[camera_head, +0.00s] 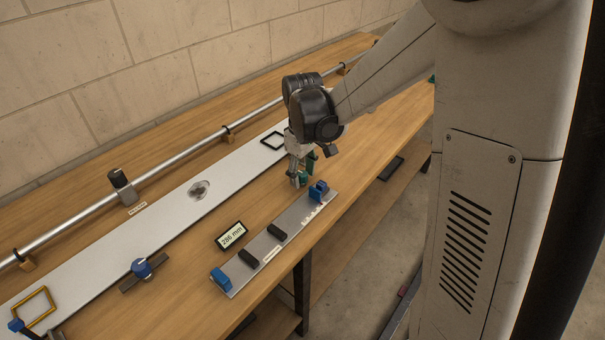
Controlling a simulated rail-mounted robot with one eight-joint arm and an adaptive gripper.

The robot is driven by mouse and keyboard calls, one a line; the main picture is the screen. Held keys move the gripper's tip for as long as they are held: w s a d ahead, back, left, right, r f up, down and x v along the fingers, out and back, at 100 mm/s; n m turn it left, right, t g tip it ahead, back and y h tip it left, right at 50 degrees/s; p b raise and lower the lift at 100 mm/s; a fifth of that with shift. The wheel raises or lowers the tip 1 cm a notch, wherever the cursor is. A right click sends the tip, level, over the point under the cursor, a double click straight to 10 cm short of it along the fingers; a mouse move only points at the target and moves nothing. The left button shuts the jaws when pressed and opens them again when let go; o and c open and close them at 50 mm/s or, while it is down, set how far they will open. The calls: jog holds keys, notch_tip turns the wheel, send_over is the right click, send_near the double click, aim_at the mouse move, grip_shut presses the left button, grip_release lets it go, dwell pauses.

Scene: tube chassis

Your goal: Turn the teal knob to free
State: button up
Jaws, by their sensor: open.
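My gripper (299,180) points down over the bench, just behind the right end of a grey metal strip, with its jaws open. A teal piece (310,163) shows right at the fingers, partly hidden by them. It may be the teal knob, but its shape and setting cannot be made out. I cannot tell whether the fingers touch it. Another small teal-green bit (432,79) shows far back, mostly hidden by my column.
The strip (262,262) carries blue end blocks (318,191) and black blocks (278,232). A display reading 286 mm (230,235) stands beside it. A blue knob (141,267) sits front left. A long rail (188,149) runs behind a pale plate (165,216).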

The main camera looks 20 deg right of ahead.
grip_shut()
jog(key=m, duration=0.4)
jog(key=shift+b, duration=0.35)
jog(key=m, duration=0.9)
jog(key=shift+m+b, duration=0.3)
jog(key=shift+b, duration=0.1)
jog(key=shift+m, duration=2.1)
